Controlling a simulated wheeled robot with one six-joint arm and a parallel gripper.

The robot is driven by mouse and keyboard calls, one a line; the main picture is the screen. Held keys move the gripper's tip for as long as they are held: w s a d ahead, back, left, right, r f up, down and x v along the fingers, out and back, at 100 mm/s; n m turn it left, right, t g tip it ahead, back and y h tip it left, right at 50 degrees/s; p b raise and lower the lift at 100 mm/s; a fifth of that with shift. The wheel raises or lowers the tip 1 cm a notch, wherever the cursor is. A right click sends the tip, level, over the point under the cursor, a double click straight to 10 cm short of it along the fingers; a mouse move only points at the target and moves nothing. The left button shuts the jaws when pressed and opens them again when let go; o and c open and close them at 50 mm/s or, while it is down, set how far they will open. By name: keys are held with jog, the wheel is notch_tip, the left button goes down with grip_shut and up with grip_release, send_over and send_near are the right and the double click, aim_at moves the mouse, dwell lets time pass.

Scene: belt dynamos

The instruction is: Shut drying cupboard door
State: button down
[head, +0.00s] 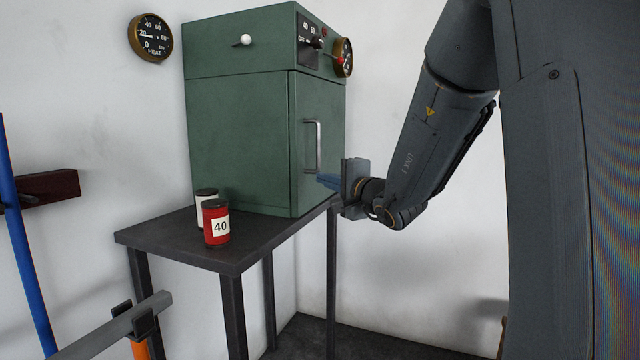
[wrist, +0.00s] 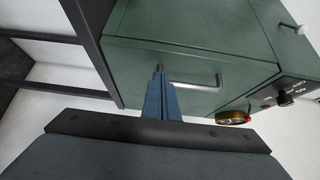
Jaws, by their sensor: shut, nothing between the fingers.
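The drying cupboard (head: 240,140) is a green box on a dark table. Its door (head: 335,120), with a vertical metal handle (head: 313,146), is on the right-hand face and looks flush with the cupboard body. My gripper (head: 322,180) is at the lower end of the handle, close to the door. In the wrist view the blue fingers (wrist: 161,80) are together, with their tips near one end of the handle (wrist: 205,84). Nothing shows between them. Whether the tips touch the handle or door I cannot tell.
A round dial (head: 150,38) hangs on the wall. A blue pole (head: 22,235) and a grey bar (head: 115,328) are at the left.

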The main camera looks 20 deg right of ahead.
jog(key=s+a+f+n+g+y, duration=0.25)
jog(key=s+a, duration=0.25)
jog(key=a, duration=0.3)
jog(key=s+a+f+n+g+y+b, duration=0.1)
jog(key=s+a+n+g+y, duration=0.15)
jog(key=s+a, duration=0.4)
jog(key=s+a+f+n+g+y, duration=0.2)
jog(key=s+a+n, duration=0.1)
jog(key=a, duration=0.7)
jog(key=s+a+f+n+g+h, duration=0.1)
jog(key=s+a+f+n+g, duration=0.35)
jog(key=s+f+g, duration=0.6)
jog(key=s+d+f+n+h, duration=0.65)
jog(key=s+d+h, duration=0.25)
jog(key=s+d, duration=0.45)
jog(key=d+r+m+h+p, duration=0.1)
jog(key=d+r+m+p, duration=0.2)
jog(key=d+r+p, duration=0.4)
jog(key=d+p, duration=0.1)
jog(key=p, duration=0.8)
jog(key=shift+s+r+m, duration=0.2)
jog(key=shift+r+m, duration=0.1)
jog(key=shift+r, duration=0.1)
jog(key=shift+d, duration=0.1)
